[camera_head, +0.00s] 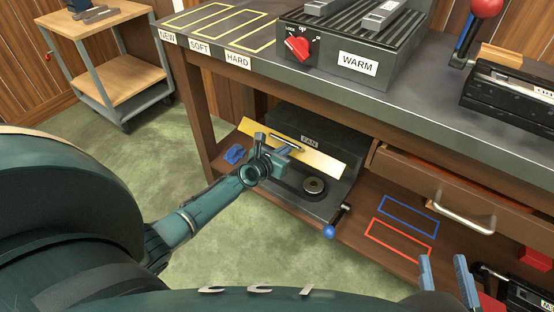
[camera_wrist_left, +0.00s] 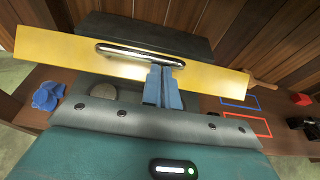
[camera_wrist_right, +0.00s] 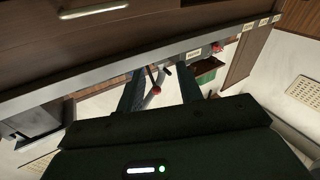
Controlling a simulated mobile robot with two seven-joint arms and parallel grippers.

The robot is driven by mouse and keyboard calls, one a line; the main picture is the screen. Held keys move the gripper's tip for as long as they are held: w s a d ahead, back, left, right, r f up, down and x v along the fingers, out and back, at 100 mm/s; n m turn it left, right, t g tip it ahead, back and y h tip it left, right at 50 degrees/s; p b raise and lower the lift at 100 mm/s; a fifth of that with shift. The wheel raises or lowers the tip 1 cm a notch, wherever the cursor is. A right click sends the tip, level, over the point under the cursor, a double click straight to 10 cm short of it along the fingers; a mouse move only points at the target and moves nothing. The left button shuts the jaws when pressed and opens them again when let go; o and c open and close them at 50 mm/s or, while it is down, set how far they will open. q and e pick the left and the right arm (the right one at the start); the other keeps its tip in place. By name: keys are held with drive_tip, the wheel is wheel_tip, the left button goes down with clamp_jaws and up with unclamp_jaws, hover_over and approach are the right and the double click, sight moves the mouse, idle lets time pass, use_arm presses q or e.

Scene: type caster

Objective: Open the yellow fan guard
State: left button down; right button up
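The yellow fan guard (camera_head: 318,160) is a long flat panel with a metal handle (camera_head: 285,143), on the dark fan unit (camera_head: 318,208) on the lower shelf. The guard stands tilted across the unit, with the black "FAN" box behind it and a round metal disc in front. My left gripper (camera_head: 285,152) is at the handle; in the left wrist view its fingers (camera_wrist_left: 165,72) are together, tips at the handle's lower right part. Contact with the handle is unclear. My right gripper (camera_head: 447,265) is open and empty at the lower right; its fingers (camera_wrist_right: 160,85) also show apart in the right wrist view.
A blue-knobbed lever (camera_head: 330,231) stands at the unit's front right, and a blue lump (camera_head: 235,154) lies at its left. Blue and red outlines (camera_head: 400,240) mark bare shelf to the right. A drawer (camera_head: 440,190) and the workbench top (camera_head: 270,70) overhang the shelf.

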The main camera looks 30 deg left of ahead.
sight(291, 144)
use_arm(q)
drive_tip(key=w+r, duration=0.1)
drive_tip(key=w+r+p, duration=0.2)
drive_tip(key=shift+w+d+r, duration=0.25)
drive_tip(key=shift+r, duration=0.1)
use_arm(e)
drive_tip(key=shift+d+f+m+g+h, duration=0.1)
drive_tip(key=shift+d+m+g+h, duration=0.2)
drive_tip(key=shift+d+g+h, duration=0.35)
drive_tip(key=shift+a, duration=0.1)
